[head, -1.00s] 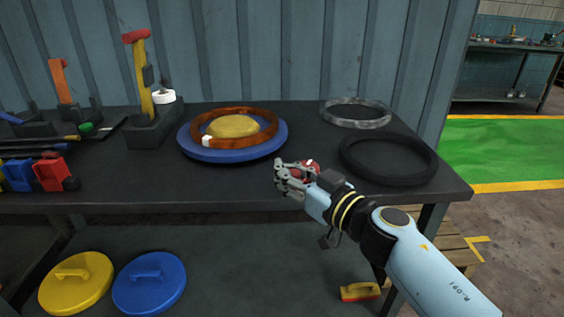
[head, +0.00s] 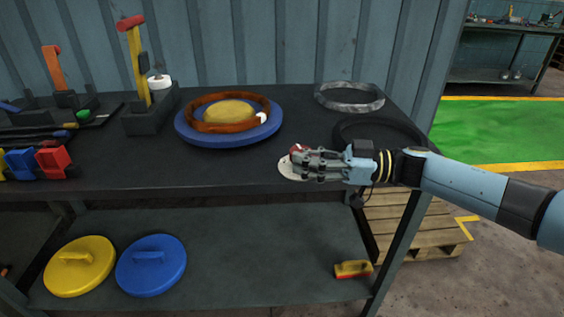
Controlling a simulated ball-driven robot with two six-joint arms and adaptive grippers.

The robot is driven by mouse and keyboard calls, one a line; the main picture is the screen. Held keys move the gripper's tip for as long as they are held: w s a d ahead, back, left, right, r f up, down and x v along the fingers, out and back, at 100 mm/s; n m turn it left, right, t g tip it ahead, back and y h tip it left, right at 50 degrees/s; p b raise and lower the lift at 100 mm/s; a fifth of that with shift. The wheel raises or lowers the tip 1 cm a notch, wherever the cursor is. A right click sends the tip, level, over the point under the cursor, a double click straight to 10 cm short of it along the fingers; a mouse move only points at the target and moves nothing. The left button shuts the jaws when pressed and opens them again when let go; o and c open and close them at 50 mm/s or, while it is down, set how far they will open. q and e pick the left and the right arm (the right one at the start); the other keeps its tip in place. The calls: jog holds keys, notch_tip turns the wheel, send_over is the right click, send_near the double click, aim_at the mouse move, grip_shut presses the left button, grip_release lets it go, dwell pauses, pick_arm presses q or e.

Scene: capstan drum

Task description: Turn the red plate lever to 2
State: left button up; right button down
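A small red piece (head: 297,148), which looks like the plate lever, shows at the fingertips of my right gripper (head: 302,163), near the table's front edge. A pale round plate (head: 288,172) lies under the fingers. The fingers and hand hide most of the plate and the lever, and I can read no numbers on it. The fingers overlap the red piece, but I cannot tell whether they are closed on it. My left gripper is out of view.
A blue disc (head: 193,136) bears a brown ring (head: 205,127) with a white mark around a yellow centre (head: 232,112). A black ring (head: 350,128) and a grey ring (head: 350,97) lie right. A yellow lever with red top (head: 134,55) stands left.

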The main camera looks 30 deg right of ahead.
jog(key=shift+s+f+g+y, duration=0.2)
jog(key=shift+s+g+y, duration=0.1)
jog(key=shift+g, duration=0.1)
jog(key=c, duration=1.4)
grip_release()
jog(key=o, duration=0.3)
jog(key=shift+w+d+r, duration=0.1)
jog(key=shift+o, duration=0.2)
jog(key=v, duration=1.2)
